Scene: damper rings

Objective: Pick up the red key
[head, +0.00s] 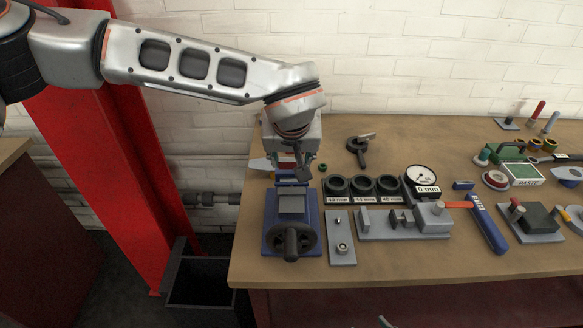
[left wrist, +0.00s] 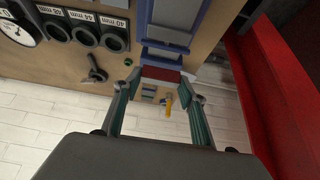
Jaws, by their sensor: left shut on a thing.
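My left gripper (head: 290,174) is low over the back left of the workbench, just behind the blue vise. In the left wrist view its two teal fingers (left wrist: 160,84) are apart, with a red block-like piece between their tips. I take this piece to be the red key (left wrist: 160,74); it is shut between the fingertips. In the head view the gripper hides most of it. I cannot tell whether it still touches the bench.
The blue vise (head: 291,242) stands right in front of the gripper. Several dark rings (head: 362,186) in labelled holders, a dial gauge (head: 421,178) and a black knobbed tool (head: 358,150) are to the right. A dark bin (head: 200,290) stands on the floor at left.

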